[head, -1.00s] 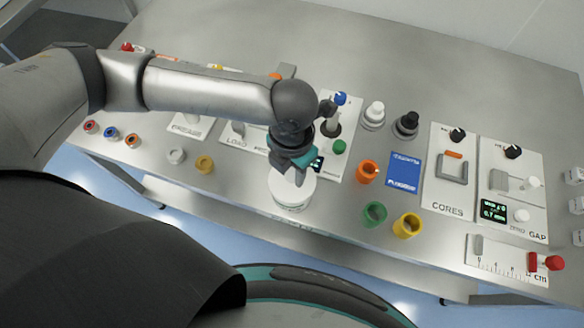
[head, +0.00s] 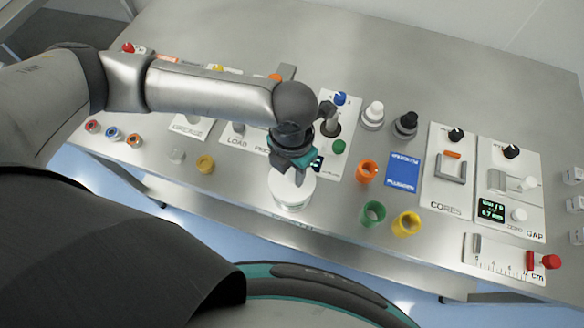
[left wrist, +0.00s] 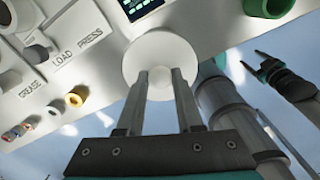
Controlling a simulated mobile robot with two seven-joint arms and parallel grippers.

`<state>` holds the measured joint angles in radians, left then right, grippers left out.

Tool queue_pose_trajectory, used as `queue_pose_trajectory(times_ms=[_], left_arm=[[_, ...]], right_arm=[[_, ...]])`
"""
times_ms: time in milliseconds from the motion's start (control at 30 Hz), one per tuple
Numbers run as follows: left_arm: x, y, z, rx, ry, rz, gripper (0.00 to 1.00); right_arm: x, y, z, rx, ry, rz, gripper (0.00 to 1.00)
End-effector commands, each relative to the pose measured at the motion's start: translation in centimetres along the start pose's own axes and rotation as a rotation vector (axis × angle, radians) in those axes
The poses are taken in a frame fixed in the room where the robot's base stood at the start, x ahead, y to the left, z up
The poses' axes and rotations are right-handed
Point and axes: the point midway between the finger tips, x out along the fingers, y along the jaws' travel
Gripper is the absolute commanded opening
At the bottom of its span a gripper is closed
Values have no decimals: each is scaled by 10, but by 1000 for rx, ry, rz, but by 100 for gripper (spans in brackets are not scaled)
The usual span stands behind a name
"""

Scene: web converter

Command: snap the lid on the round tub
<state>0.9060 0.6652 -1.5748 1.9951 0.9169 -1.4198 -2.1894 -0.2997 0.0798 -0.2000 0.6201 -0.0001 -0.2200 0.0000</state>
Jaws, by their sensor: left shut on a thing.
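The white round tub (head: 291,207) stands near the table's front edge in the head view. A white round lid (head: 283,187) covers its top; I cannot tell whether it is seated fully. My left gripper (head: 298,179) points down over the lid and is shut on its small central knob. In the left wrist view the lid (left wrist: 150,48) shows as a white disc, with the left fingers (left wrist: 160,85) on either side of its knob. The tub is hidden there behind the lid. My right gripper (left wrist: 250,59) shows small at the right of the wrist view, away from the lid.
Yellow (head: 205,164) and grey rings lie left of the tub. Orange (head: 367,171), green (head: 373,213) and yellow (head: 407,224) cups stand to its right. The LOAD/PRESS panel (head: 240,137) is behind the arm. The table's front edge is close to the tub.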

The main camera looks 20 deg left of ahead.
Motion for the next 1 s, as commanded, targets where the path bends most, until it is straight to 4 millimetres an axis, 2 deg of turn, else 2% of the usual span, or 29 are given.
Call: queue_pose_trajectory(times_ms=[1000], left_arm=[[3,0,0,0,0,-1,0]], right_arm=[[-6,0,0,0,-1,0,69]])
